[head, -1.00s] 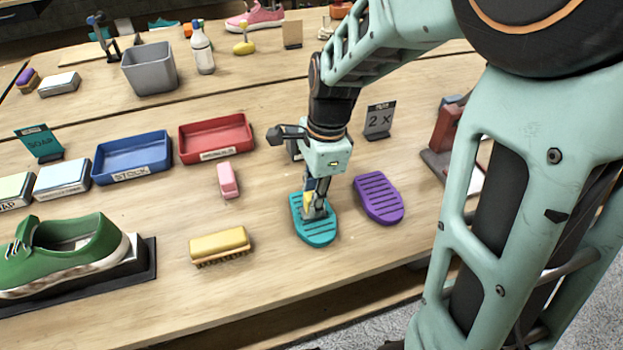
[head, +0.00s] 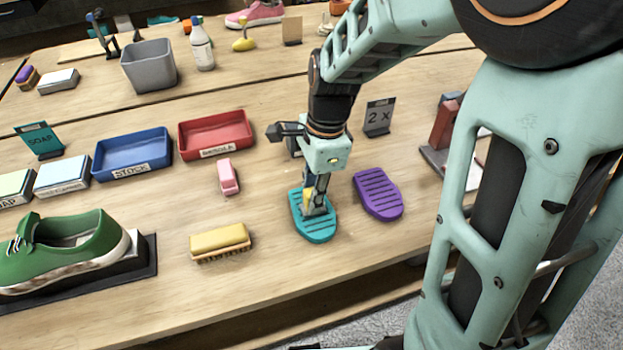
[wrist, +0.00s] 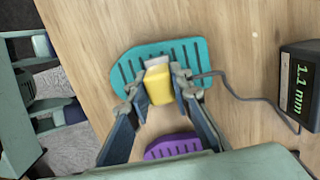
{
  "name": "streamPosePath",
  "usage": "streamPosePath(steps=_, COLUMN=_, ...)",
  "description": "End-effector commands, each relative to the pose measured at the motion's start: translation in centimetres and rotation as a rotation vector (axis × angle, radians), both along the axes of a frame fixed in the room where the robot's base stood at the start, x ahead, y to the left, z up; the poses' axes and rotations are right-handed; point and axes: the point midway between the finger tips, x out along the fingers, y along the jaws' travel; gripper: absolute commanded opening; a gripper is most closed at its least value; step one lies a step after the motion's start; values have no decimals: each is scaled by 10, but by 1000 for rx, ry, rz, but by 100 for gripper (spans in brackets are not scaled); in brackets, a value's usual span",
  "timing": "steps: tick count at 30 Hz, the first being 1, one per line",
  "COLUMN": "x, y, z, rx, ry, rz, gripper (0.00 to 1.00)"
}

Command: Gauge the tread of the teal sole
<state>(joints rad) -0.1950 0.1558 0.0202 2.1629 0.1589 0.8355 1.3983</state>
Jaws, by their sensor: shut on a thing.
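The teal sole (head: 318,229) lies flat on the table with its grooved tread up; it also shows in the wrist view (wrist: 191,50). My gripper (head: 314,203) is over the sole's middle, pointing down. In the wrist view my gripper (wrist: 156,88) is shut on a yellow gauge probe (wrist: 158,88) with a grey tip (wrist: 156,61). The probe stands at the sole's tread; exact contact is hard to tell. A cable runs from it to a dark readout box (wrist: 302,85) showing 1.1 mm. The purple sole (head: 378,194) lies just to the right.
A yellow brush (head: 219,238) and a pink block (head: 228,176) lie left of the sole. Blue (head: 133,157) and red (head: 215,136) trays stand behind. A "2 X" card (head: 379,117) stands behind the purple sole. A green shoe (head: 75,240) sits at the left.

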Motion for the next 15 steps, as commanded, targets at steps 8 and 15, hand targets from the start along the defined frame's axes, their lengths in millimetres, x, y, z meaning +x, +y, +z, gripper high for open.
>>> streamPosePath(steps=8, x=-1, y=0, z=16, rx=-1, ry=2, rz=0, gripper=0)
streamPosePath(steps=15, x=0, y=0, z=36, rx=0, ry=1, rz=0, gripper=0)
